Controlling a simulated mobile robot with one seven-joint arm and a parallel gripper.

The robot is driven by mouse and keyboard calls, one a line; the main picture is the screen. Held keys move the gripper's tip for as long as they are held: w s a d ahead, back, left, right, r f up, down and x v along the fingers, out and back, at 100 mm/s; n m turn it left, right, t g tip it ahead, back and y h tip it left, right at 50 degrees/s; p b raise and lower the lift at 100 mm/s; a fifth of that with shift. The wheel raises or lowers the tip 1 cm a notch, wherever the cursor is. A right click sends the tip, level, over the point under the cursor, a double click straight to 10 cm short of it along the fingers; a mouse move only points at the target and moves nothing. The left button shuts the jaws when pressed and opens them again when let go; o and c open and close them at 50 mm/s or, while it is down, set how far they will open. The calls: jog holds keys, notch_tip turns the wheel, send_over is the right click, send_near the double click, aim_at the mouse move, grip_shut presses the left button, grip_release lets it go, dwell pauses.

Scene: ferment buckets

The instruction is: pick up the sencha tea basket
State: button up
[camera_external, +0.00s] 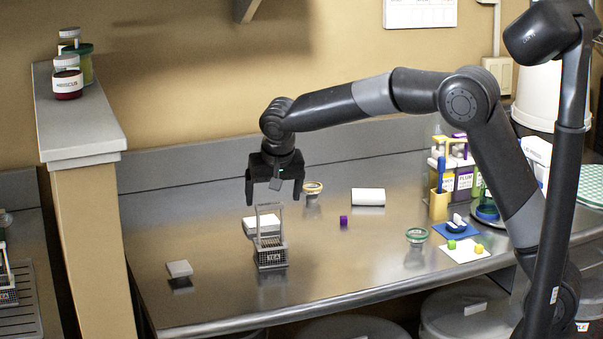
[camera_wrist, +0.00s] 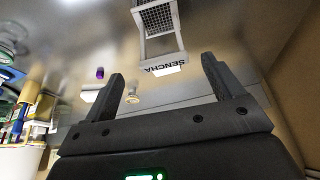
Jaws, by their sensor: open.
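The sencha tea basket (camera_external: 271,253) is a grey wire-mesh basket with a tall handle, upright on the steel counter. In the wrist view, the basket (camera_wrist: 160,18) is at the top, and the word SENCHA shows on its near side, by the handle. My gripper (camera_external: 272,198) is above the basket in the external view, with its fingertips near the height of the handle's top. In the wrist view, my gripper (camera_wrist: 165,75) is open with nothing between its fingers, and the basket is beyond the fingertips. I cannot tell the exact gap.
A raised ledge (camera_external: 80,140) bounds the counter's left side.

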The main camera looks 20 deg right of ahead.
aim_at(269, 206)
jog(key=x, duration=0.7)
jog(key=shift+w+a, duration=0.2)
jog(key=shift+w, duration=0.15)
jog(key=shift+c, duration=0.4)
jog(key=c, duration=1.4)
